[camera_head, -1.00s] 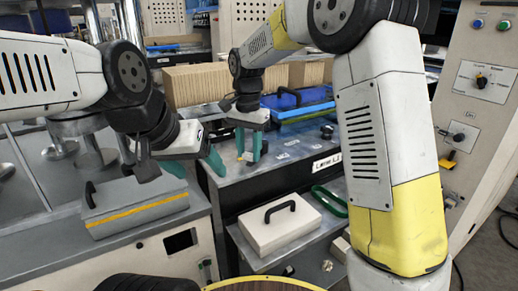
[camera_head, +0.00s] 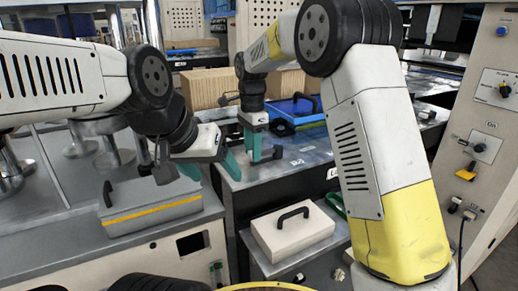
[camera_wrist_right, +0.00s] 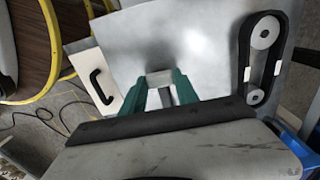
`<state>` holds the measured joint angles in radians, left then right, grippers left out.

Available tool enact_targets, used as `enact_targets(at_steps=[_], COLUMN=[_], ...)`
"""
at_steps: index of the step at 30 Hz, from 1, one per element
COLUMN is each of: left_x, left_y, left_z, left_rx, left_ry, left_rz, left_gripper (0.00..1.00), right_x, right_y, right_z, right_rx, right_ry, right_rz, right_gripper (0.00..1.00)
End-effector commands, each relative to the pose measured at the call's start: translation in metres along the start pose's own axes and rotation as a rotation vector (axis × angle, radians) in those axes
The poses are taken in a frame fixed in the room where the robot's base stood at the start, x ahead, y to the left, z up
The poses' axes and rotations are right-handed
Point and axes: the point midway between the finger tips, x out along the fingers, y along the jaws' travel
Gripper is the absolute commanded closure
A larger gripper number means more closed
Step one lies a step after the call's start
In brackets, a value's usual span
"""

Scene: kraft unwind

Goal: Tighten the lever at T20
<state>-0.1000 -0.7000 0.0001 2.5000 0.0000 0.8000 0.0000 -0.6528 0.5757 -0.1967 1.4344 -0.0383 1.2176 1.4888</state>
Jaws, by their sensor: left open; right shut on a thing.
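My right gripper (camera_head: 253,146) points down at the top of the grey metal bench (camera_head: 236,178), near its front left corner. Its teal fingers are shut on a small part, mostly hidden between them, which I take to be the lever. A dark piece (camera_head: 271,154) shows just right of the fingers. In the right wrist view the right gripper (camera_wrist_right: 160,82) is close over the bench top, with something pale between the fingers. No T20 label is readable. My left gripper (camera_head: 211,170) is open and empty, left of the right gripper, fingers apart.
A white box (camera_head: 292,236) with a black handle stands on a lower shelf. A grey box (camera_head: 150,212) with a yellow stripe is at left. A blue case (camera_head: 305,108) and cardboard boxes (camera_head: 205,86) stand behind. A control cabinet (camera_head: 488,130) is at right.

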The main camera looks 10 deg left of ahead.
Motion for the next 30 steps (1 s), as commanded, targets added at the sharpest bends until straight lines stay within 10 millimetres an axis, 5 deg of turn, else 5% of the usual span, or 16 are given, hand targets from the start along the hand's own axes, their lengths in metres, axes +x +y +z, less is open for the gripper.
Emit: enact_targets(at_steps=[10, 11, 14, 24, 30], left_x=[0.0, 0.0, 0.0, 0.0, 0.0], left_y=[0.0, 0.0, 0.0, 0.0, 0.0], left_z=[0.0, 0.0, 0.0, 0.0, 0.0], left_rx=[0.0, 0.0, 0.0, 0.0, 0.0], left_ry=[0.0, 0.0, 0.0, 0.0, 0.0], left_rz=[0.0, 0.0, 0.0, 0.0, 0.0], left_gripper=[0.29, 0.29, 0.29, 0.29, 0.29], right_x=[-0.002, -0.002, -0.002, -0.003, -0.028], right_y=[-0.003, -0.003, -0.003, -0.002, -0.002], right_z=[0.0, 0.0, 0.0, 0.0, 0.0], right_rx=[0.009, 0.01, 0.008, 0.007, 0.006], right_ry=[-0.001, -0.001, -0.001, -0.001, -0.001], right_rz=[-0.011, -0.011, -0.009, -0.005, -0.008], right_gripper=[1.0, 0.62, 0.42, 0.42, 0.42])
